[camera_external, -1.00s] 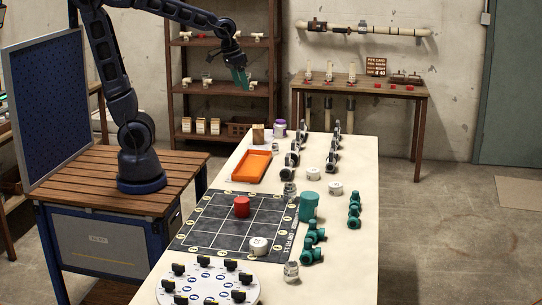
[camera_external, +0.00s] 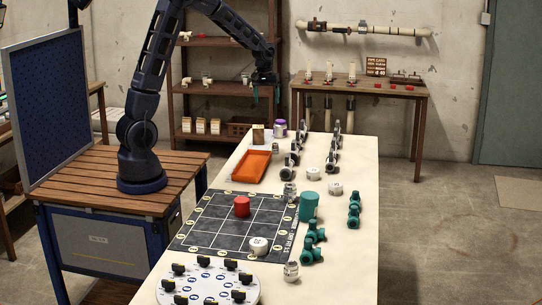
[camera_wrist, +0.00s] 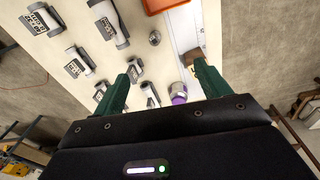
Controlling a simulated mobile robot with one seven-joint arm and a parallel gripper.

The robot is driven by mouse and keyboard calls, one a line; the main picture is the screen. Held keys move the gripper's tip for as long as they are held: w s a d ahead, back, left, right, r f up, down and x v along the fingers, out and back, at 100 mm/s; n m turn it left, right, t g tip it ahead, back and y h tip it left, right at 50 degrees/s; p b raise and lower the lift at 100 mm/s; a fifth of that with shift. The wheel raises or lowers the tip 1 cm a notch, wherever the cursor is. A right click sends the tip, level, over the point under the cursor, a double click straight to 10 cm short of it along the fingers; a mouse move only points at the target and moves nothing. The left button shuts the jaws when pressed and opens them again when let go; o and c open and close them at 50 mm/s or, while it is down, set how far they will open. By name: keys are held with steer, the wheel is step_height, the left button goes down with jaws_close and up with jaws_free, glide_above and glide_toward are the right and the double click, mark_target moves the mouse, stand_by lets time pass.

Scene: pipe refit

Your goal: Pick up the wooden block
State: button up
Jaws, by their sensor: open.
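The wooden block (camera_external: 258,134) stands at the far end of the cream table, just behind the orange tray. In the wrist view the brown wooden block (camera_wrist: 209,78) shows beside my right finger, which partly covers it. My gripper (camera_external: 266,92) is open and empty, pointing down above the far end of the table, higher than the block.
The orange tray (camera_external: 252,166) lies in front of the block. Grey pipe fittings (camera_external: 293,157) stand in rows along the right. The shelf rack (camera_external: 205,110) is behind. A gridded mat (camera_external: 215,228) lies nearer.

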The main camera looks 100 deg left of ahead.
mark_target(258, 126)
steer(key=s+a+f+n, duration=0.1)
steer(key=s+a+f, duration=0.1)
steer(key=a+f, duration=0.1)
steer(key=s+a+f+n, duration=0.1)
steer(key=s+a+f, duration=0.1)
steer(key=a, duration=0.3)
steer(key=s+a+f+n, duration=0.1)
steer(key=s+a+f, duration=0.1)
steer(key=a+f, duration=0.2)
steer(key=shift+s+f+n+g, duration=0.3)
steer(key=shift+s+f, duration=0.05)
steer(key=shift+s, duration=0.05)
steer(key=shift+s+a+f, duration=0.1)
steer(key=shift+f, duration=0.4)
steer(key=f, duration=1)
steer(key=shift+w+a, duration=0.1)
steer(key=shift+w, duration=0.1)
steer(key=shift+r, duration=0.1)
steer(key=c, duration=1.1)
